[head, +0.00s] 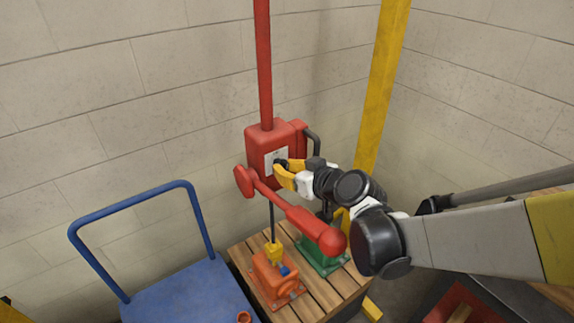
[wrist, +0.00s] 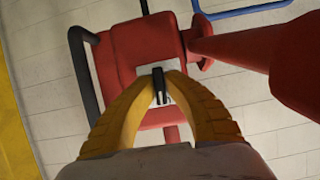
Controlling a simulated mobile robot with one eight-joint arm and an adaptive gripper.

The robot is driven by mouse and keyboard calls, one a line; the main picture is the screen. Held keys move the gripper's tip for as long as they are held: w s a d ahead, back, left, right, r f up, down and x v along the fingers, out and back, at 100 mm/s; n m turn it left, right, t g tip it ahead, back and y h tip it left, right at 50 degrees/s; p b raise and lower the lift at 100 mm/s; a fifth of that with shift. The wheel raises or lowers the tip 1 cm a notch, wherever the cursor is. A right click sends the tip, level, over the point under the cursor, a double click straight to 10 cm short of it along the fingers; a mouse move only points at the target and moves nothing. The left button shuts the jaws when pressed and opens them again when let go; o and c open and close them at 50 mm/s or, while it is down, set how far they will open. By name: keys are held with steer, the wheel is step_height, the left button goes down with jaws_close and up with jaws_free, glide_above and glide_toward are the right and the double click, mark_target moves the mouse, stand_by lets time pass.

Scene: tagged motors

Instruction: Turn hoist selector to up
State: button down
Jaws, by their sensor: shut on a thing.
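The hoist is a red box (head: 264,140) on a red vertical pole, with a light plate on its front. The hoist selector (wrist: 162,86) is a small black knob on that light plate (wrist: 143,82). My gripper (head: 281,168) reaches the plate from the right in the head view. In the wrist view its yellow fingers (wrist: 160,100) close around the knob from both sides. The knob stands close to upright in the wrist picture. Its marked position cannot be read. In the head view the fingers hide most of the knob.
An orange motor (head: 272,280) under a yellow hook (head: 273,252) and a green motor (head: 318,262) stand on a wooden pallet (head: 240,257). A blue cart (head: 185,295) stands left.

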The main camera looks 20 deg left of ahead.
stand_by(0.4)
steer(key=c, duration=1.5)
jaws_free()
steer(key=shift+a+f, duration=0.1)
steer(key=v, duration=1.2)
steer(key=s+d+f+m+h+b, duration=0.1)
steer(key=s+d+f+m+h, duration=0.1)
steer(key=d, duration=0.7)
steer(key=s+d+f+m+g+h, duration=0.1)
steer(key=s+d+m+h, duration=0.3)
steer(key=d, duration=0.4)
steer(key=s+d+f+m+h+b, duration=0.1)
steer(key=s+d+f+m+h, duration=0.2)
steer(key=s+d, duration=0.4)
steer(key=shift+d+f+m+g+h+b, duration=0.2)
steer(key=shift+d+h, duration=0.15)
steer(key=shift+d, duration=0.3)
steer(key=shift+d+f+m+g+h+b, duration=0.15)
steer(key=shift+d+f+g+h, duration=0.15)
steer(key=shift+d, duration=0.35)
